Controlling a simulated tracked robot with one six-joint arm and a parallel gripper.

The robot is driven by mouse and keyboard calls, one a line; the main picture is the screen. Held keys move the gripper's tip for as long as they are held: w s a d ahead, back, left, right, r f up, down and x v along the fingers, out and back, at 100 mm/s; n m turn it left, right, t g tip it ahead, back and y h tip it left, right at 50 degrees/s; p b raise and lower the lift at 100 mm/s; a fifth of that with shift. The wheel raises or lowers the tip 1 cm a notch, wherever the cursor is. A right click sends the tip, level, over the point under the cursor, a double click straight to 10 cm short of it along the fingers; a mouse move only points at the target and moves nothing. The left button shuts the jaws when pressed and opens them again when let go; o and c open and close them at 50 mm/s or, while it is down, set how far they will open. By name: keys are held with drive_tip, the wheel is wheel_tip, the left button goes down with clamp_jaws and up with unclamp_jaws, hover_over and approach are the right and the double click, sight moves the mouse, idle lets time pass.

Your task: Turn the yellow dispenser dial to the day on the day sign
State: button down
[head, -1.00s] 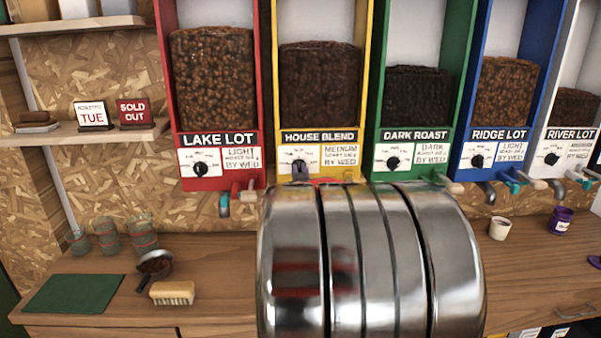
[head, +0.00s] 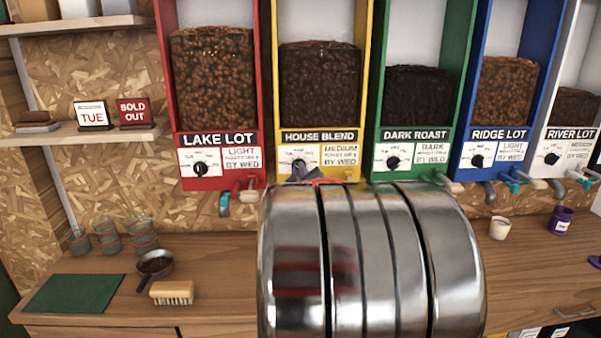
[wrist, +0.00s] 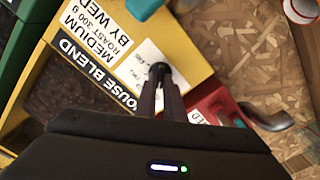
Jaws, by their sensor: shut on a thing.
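The yellow House Blend dispenser (head: 270,100) stands second from the left in the head view and fills the left of the wrist view (wrist: 178,50). Its dark dial (wrist: 160,68) sits on a white label plate. My gripper (wrist: 160,76) is shut on the dial, fingers on either side of it. In the head view my gripper (head: 299,170) covers most of the dial, and my arm hides the area below. The dial's pointer and exact setting cannot be made out. The day sign (head: 93,116) on the left shelf reads TUE.
A red dispenser (head: 165,90) stands close on the left and a green one (head: 451,90) on the right, with spouts and levers below. A SOLD OUT sign (head: 134,112), glass jars (head: 143,237), a scoop (head: 155,263) and a brush (head: 171,292) are at left.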

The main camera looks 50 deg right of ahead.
drive_tip(key=shift+w+a+f, duration=0.1)
drive_tip(key=shift+a+f, duration=0.05)
drive_tip(key=c, duration=2.2)
unclamp_jaws()
drive_tip(key=o, duration=0.3)
drive_tip(key=shift+o, duration=0.2)
